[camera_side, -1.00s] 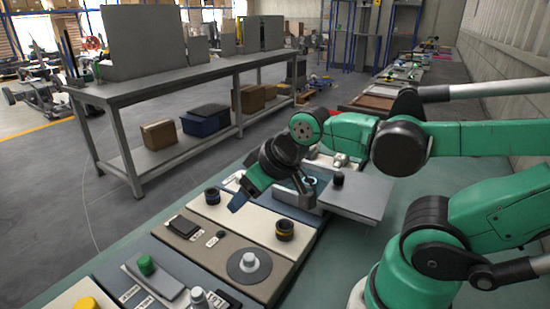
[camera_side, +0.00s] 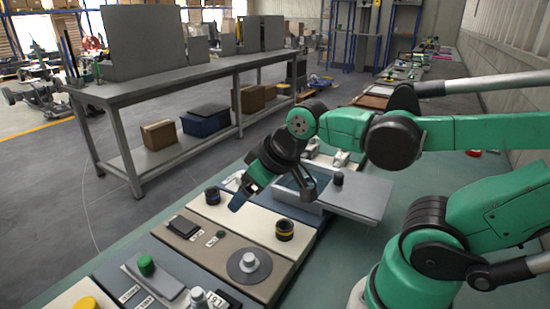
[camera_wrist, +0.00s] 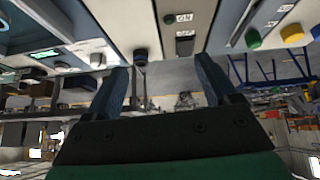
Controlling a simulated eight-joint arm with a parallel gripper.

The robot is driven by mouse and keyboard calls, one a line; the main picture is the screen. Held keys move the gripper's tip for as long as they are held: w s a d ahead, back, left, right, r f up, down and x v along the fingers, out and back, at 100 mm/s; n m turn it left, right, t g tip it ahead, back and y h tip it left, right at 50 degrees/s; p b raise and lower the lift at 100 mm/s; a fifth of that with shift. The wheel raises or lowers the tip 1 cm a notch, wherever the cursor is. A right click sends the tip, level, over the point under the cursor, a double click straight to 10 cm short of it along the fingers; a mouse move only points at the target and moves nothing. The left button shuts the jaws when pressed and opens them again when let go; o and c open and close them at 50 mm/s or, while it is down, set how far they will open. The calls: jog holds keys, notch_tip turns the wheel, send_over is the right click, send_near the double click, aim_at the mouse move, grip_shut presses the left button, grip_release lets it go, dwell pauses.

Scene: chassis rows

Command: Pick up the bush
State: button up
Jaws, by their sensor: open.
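A dark ring-shaped bush (camera_side: 212,195) stands upright on the cream panel in the side view. A second dark ring with a yellowish band (camera_side: 284,229) stands nearer the camera, on the edge of a cream panel. My gripper (camera_side: 272,196) is open and empty, tilted above the panels, to the right of the first ring and beyond the second. In the wrist view my gripper (camera_wrist: 163,64) has its two blue fingers spread wide. A dark blue ring (camera_wrist: 140,54) shows beyond them, nearer the left finger and apart from both. I cannot tell which ring this is.
A grey plate with a black knob (camera_side: 339,179) juts out at right, close to my gripper. A round disc with a post (camera_side: 249,264), a black switch (camera_side: 184,225) and a green button (camera_side: 146,264) sit on nearer panels. A grey workbench (camera_side: 190,80) stands behind.

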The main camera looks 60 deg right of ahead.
jog(key=w+d+n+g+h, duration=0.1)
jog(key=d+n+g, duration=0.2)
jog(key=d, duration=0.6)
jog(key=n+g+y, duration=0.1)
jog(key=n+g, duration=0.3)
jog(key=n, duration=0.1)
send_over(310, 179)
jog(key=a, duration=0.2)
notch_tip(310, 179, down, 4)
jog(key=shift+s+d+r, duration=0.1)
jog(key=shift+d+r, duration=0.05)
jog(key=shift+r, duration=0.05)
jog(key=shift+s+d+f+n, duration=0.1)
jog(key=shift+d+f+n, duration=0.1)
jog(key=shift+f+n, duration=0.1)
jog(key=shift+f, duration=2.6)
grip_shut()
